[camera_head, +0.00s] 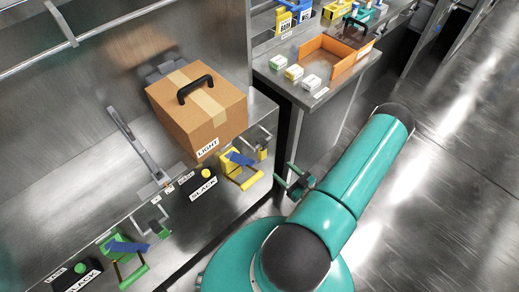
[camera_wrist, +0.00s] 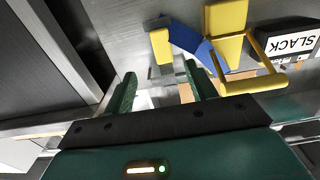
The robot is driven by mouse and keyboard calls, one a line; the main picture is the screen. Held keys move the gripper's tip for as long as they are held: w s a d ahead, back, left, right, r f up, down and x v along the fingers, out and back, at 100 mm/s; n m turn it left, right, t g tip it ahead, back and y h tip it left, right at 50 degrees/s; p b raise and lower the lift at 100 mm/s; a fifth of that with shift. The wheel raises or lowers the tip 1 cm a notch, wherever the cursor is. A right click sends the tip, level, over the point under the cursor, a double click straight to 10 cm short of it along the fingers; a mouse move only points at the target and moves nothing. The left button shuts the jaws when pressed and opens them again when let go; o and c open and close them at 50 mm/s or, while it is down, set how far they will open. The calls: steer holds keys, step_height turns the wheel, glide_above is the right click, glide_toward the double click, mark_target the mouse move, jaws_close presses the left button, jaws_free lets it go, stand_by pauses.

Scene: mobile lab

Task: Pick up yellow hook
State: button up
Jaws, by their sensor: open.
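The yellow hook (camera_head: 243,178) sits at the front edge of the steel bench in the head view, with a blue strip (camera_head: 241,159) across it. In the wrist view the yellow hook (camera_wrist: 226,42) is at the upper right, its bar reaching low to the right, with the blue strip (camera_wrist: 186,38) beside it. My gripper (camera_head: 295,182) is to the right of the hook, off the bench edge. In the wrist view my gripper (camera_wrist: 161,84) has its two green fingers apart with nothing held between them. The hook lies beyond and right of the fingers.
A cardboard box (camera_head: 215,112) labelled LIGHT stands behind the hook. Left along the edge are a SLACK block with a yellow button (camera_head: 205,174) and a green hook (camera_head: 133,274). A side counter (camera_head: 342,84) carries an orange tray (camera_head: 308,62). Floor is open at right.

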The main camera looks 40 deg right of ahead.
mark_target(264, 155)
steer(key=w, duration=1.4)
steer(key=shift+a+f, duration=0.15)
steer(key=shift+a, duration=0.2)
jaws_close()
steer(key=shift+r, duration=0.3)
